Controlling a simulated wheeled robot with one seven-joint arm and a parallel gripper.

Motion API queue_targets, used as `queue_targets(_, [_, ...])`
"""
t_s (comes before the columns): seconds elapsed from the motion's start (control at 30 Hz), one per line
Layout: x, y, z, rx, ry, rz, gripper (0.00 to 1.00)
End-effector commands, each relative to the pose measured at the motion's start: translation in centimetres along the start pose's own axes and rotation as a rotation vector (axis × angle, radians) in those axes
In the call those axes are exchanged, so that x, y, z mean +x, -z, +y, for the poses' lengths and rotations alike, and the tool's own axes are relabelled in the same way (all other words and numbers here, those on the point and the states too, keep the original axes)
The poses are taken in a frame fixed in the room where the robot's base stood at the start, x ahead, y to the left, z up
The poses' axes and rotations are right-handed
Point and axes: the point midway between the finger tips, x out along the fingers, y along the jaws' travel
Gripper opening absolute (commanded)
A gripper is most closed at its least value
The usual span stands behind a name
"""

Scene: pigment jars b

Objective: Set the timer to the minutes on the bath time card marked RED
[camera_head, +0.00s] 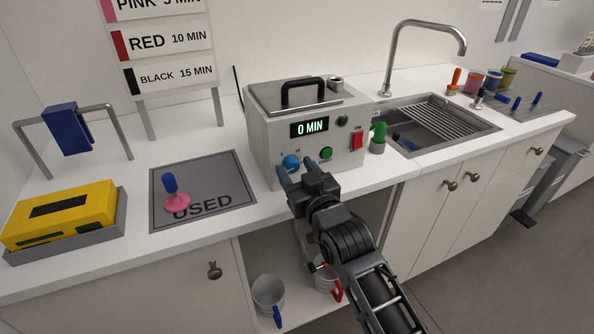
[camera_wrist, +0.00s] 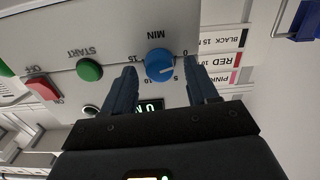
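The bath time card marked RED (camera_head: 167,40) reads 10 MIN, between the PINK and BLACK cards on the stand. The grey bath unit (camera_head: 259,135) has a display (camera_head: 310,128) reading 0 MIN. Its blue timer knob (camera_head: 291,161) is on the front face, low at the left; it also shows in the wrist view (camera_wrist: 159,63), with a scale marked 0, 5, 10 and 15. My gripper (camera_head: 294,171) is open in front of the knob. In the wrist view my fingers (camera_wrist: 164,77) stand on both sides of the knob with visible gaps, apart from it.
A green START button (camera_head: 326,153) and a red ON/OFF switch (camera_head: 357,140) sit right of the knob. A sink (camera_head: 440,125) lies right.

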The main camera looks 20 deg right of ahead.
Motion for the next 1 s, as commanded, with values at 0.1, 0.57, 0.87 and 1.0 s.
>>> queue_targets(0.1, [-0.02,-0.01,0.0,0.0,0.0,0.0,0.47])
queue_targets(0.57, [-0.03,-0.02,0.0,0.0,0.0,-0.001,0.03])
queue_targets(0.87, [-0.03,-0.07,-0.02,0.039,0.0,-0.001,0.03])
queue_targets(1.0, [-0.04,-0.14,-0.07,0.106,0.002,-0.001,0.03])
